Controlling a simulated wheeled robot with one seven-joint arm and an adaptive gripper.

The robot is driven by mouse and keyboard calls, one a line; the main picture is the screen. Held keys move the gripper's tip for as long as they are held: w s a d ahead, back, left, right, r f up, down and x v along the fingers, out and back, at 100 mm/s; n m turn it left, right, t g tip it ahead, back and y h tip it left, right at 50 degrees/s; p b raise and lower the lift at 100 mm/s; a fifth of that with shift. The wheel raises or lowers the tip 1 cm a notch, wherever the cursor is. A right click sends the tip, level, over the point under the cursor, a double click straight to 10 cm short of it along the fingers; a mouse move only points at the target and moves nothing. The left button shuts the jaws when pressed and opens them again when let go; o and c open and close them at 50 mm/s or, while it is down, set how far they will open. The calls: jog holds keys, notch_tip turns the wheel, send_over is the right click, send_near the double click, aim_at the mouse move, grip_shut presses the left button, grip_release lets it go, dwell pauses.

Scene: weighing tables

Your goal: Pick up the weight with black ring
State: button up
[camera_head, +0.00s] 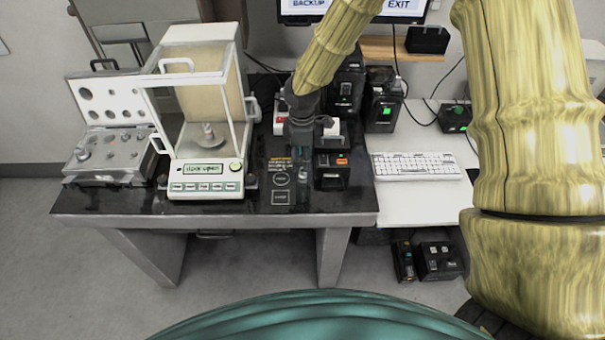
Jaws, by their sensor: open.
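My gripper (301,158) points down over the right part of the dark weighing table and is open. A small metallic weight-like object (303,174) shows at or just below the fingertips. It is too small and partly covered to tell whether it has a black ring, or whether the fingers touch it. Other small metal weights sit in the open weight case (120,165) at the left, and no black ring can be made out on them. A metal piece (208,132) stands on the pan inside the glass balance (205,180).
The dark weighing table (225,207) has a black box with an orange button (331,168) close to the right of my gripper. Black devices (383,108) stand behind. A keyboard (416,166) lies on the white desk at the right. The table's front strip is clear.

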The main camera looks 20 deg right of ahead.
aim_at(303, 175)
jog(key=shift+s+a+f+p, duration=0.1)
jog(key=shift+s+f+p, duration=0.1)
jog(key=shift+f+p, duration=1)
jog(key=shift+f, duration=1.45)
grip_shut()
